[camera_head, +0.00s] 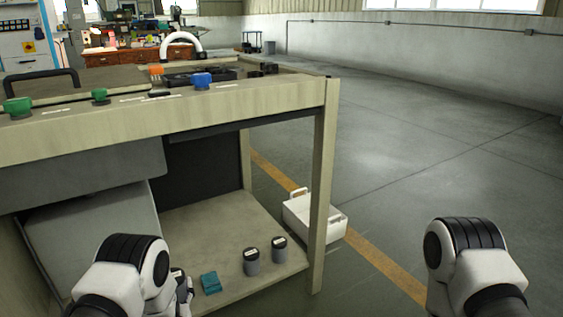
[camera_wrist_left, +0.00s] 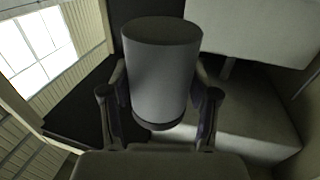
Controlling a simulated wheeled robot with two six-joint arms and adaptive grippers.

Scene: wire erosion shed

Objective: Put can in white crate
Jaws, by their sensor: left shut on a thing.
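In the left wrist view a dark grey can (camera_wrist_left: 160,70) stands between the fingers of my left gripper (camera_wrist_left: 161,100). The fingers touch it on both sides, so the gripper is shut on it. In the head view my left arm reaches to the bench's lower shelf, and the gripper is mostly hidden behind my arm. The top of a can (camera_head: 177,272) shows beside it. The white crate (camera_head: 325,226) stands on the floor behind the bench's right front leg, well right of my left gripper. My right gripper is out of view; only its arm shows.
Two more dark cans, one (camera_head: 251,264) and another (camera_head: 279,252), and a teal cloth (camera_head: 210,283) sit on the lower shelf (camera_head: 205,225). The bench leg (camera_head: 321,190) stands between shelf and crate. Open floor lies right.

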